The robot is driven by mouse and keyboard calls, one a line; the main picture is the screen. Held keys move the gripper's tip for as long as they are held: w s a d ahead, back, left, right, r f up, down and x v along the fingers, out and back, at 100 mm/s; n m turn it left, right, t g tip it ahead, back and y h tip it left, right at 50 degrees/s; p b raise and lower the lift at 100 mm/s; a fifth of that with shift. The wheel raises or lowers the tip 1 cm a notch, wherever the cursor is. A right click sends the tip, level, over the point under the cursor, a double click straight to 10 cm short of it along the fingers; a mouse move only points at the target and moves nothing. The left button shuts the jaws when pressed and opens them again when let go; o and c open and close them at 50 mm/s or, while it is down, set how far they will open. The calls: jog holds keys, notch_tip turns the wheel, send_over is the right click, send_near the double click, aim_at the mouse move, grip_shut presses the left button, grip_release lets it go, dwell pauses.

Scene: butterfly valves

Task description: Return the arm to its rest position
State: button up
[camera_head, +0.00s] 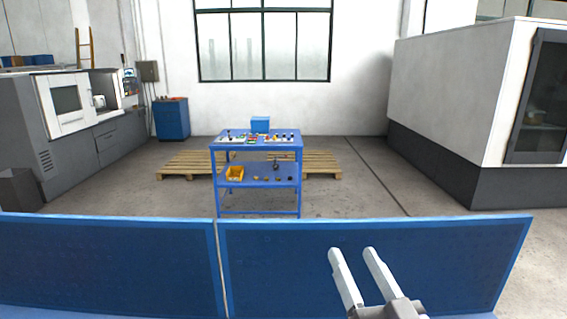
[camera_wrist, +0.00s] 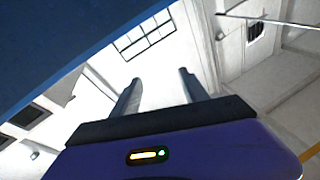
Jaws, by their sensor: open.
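My gripper (camera_head: 352,251) is at the lower right of the head view, in front of the blue panel (camera_head: 120,265). Its two pale fingers point up and away, apart from each other, with nothing between them. In the wrist view my gripper (camera_wrist: 158,80) shows two dark fingers spread apart and empty, with the wall and window behind them. A blue surface (camera_wrist: 60,45) fills the upper left of the wrist view, close to the fingers. No valve can be made out in either view.
Large machines stand at left (camera_head: 80,120) and right (camera_head: 455,110). Floor between them is partly clear.

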jog(key=s+d+f+g+h+b, duration=0.1)
jog(key=s+d+f, duration=0.1)
jog(key=s+f, duration=0.6)
jog(key=s+d+f+g+h+b, duration=0.2)
jog(key=s+f, duration=0.7)
jog(key=s, duration=0.8)
jog(key=s+d+f+g+h+b, duration=0.1)
jog(key=s+d+f, duration=0.3)
jog(key=s+f, duration=0.4)
jog(key=s+g, duration=0.1)
jog(key=s, duration=0.3)
jog(key=shift+s+d+f+h, duration=0.15)
jog(key=shift+f+h, duration=0.05)
jog(key=shift+h, duration=0.1)
